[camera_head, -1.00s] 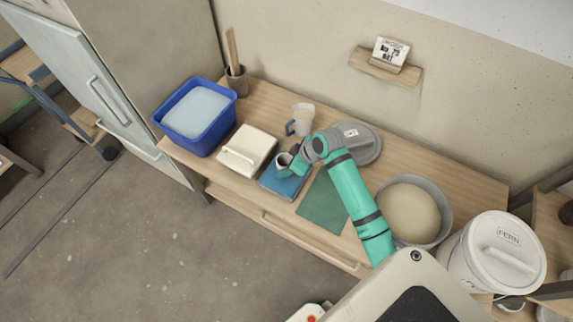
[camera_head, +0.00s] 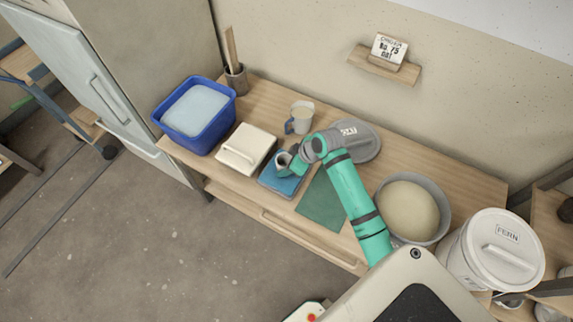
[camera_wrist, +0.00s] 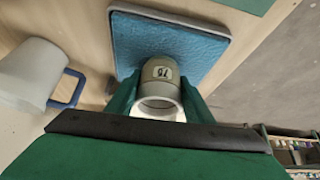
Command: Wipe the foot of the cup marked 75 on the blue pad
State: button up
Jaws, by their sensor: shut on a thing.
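I cannot tell whether the foot touches the pad. In the head view my gripper (camera_head: 290,164) holds the cup (camera_head: 283,159) over the upper part of the blue pad (camera_head: 283,187), which lies in a grey tray.
A mug with a blue handle (camera_head: 300,118) stands behind the pad. A lidded white box (camera_head: 246,149) and blue tub (camera_head: 196,113) are at left. A green mat (camera_head: 322,203) and glaze bucket (camera_head: 411,211) are at right. A card (camera_head: 389,48) stands on a wall shelf.

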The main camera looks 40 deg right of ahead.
aim_at(290, 158)
jog(key=shift+w+d, duration=0.4)
jog(key=shift+d, duration=0.4)
jog(key=shift+w+d, duration=0.35)
jog(key=shift+d, duration=0.4)
jog(key=shift+a, duration=0.1)
